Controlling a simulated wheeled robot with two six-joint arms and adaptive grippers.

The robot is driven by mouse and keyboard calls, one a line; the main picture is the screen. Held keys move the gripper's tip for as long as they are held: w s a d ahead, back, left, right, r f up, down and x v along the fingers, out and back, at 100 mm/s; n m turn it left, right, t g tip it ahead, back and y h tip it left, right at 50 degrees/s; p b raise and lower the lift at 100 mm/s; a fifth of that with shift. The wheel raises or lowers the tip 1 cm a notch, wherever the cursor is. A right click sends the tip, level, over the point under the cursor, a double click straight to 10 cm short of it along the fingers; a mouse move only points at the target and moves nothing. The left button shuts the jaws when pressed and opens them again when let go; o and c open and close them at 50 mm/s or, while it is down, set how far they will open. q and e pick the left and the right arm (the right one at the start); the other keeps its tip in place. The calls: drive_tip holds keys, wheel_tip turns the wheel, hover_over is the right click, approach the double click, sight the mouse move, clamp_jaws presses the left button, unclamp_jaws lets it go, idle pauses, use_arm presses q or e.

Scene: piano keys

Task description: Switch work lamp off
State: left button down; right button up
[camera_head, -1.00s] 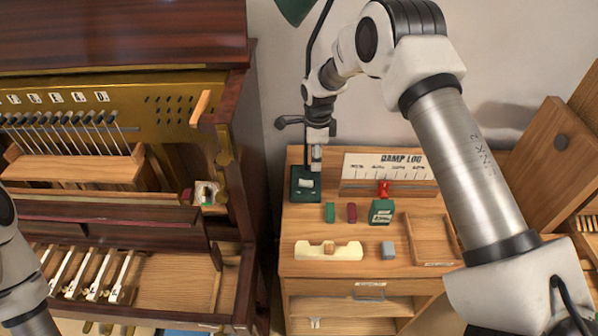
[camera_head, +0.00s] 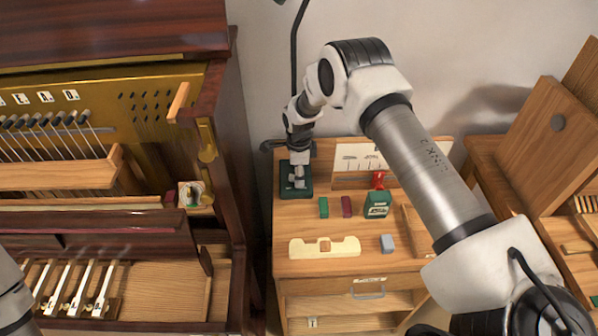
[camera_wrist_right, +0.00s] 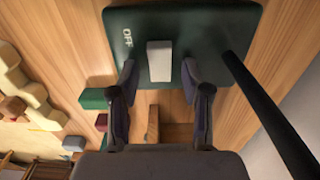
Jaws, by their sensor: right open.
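The work lamp has a dark green square base (camera_head: 284,188) at the back left corner of the wooden cabinet top, and a thin dark stem (camera_head: 295,60) rising behind it. In the right wrist view, the base (camera_wrist_right: 205,20) carries a pale rocker switch (camera_wrist_right: 159,62) and the word OFF on its left side. My right gripper (camera_head: 298,182) is over the base, pointing down. It also shows in the right wrist view (camera_wrist_right: 158,78), open and empty, with one finger on each side of the switch's near end. I cannot tell whether the fingers touch the base. My left gripper is out of view.
A green block (camera_head: 323,207), a dark red block (camera_head: 346,206) and a green box (camera_head: 376,205) stand right of the lamp. A cream cradle (camera_head: 324,248) and grey block (camera_head: 387,243) lie nearer the front. The upright piano (camera_head: 225,110) stands close on the left.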

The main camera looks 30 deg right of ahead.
drive_tip(key=shift+w, duration=0.1)
drive_tip(key=shift+c, duration=1)
clamp_jaws()
drive_tip(key=shift+a+f+h, duration=0.1)
drive_tip(key=shift+a+h, duration=0.05)
drive_tip(key=shift+h, duration=0.15)
drive_tip(key=h+b, duration=0.1)
drive_tip(key=g+b, duration=0.1)
drive_tip(key=b, duration=0.1)
drive_tip(key=h+b, duration=0.1)
drive_tip(key=shift+w+a+f+g+h+b, duration=0.15)
drive_tip(key=shift+a+f+g+h+b, duration=0.15)
drive_tip(key=shift+b, duration=0.1)
drive_tip(key=shift+r, duration=0.25)
drive_tip(key=shift+r+h, duration=0.25)
drive_tip(key=shift+h, duration=0.05)
drive_tip(key=shift+o, duration=1)
unclamp_jaws()
